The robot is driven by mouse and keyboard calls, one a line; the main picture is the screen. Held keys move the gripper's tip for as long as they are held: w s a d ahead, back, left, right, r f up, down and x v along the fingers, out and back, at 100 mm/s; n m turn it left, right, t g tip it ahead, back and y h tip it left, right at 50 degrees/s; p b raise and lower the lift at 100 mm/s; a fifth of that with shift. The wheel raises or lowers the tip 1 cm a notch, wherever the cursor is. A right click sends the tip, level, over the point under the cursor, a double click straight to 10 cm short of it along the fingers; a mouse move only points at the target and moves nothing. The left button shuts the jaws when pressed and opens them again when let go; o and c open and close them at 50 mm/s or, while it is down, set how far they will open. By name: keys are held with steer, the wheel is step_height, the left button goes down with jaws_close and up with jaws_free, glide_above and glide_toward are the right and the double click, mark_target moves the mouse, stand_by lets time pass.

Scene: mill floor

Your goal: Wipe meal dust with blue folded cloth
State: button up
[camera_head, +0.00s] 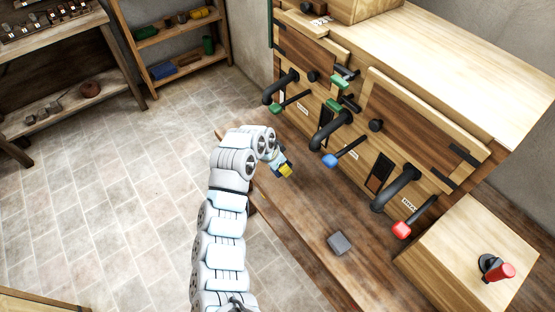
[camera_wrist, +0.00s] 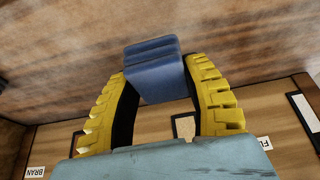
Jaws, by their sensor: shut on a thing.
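In the wrist view, my gripper (camera_wrist: 158,80) has its two yellow ribbed fingers shut on the blue folded cloth (camera_wrist: 153,52). The cloth sticks out beyond the fingertips over a brown wooden surface. In the head view, my gripper (camera_head: 284,171) is over the far left part of the long wooden bench (camera_head: 292,222), in front of the mill cabinet. The cloth is hard to make out there. I cannot tell whether the cloth touches the bench. I cannot make out meal dust clearly in either view.
A grey block (camera_head: 340,243) lies on the bench. A wooden box (camera_head: 460,255) with a red-handled lever (camera_head: 500,270) stands at right.

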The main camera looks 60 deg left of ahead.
steer(key=shift+r+p, duration=0.35)
steer(key=shift+r, duration=0.65)
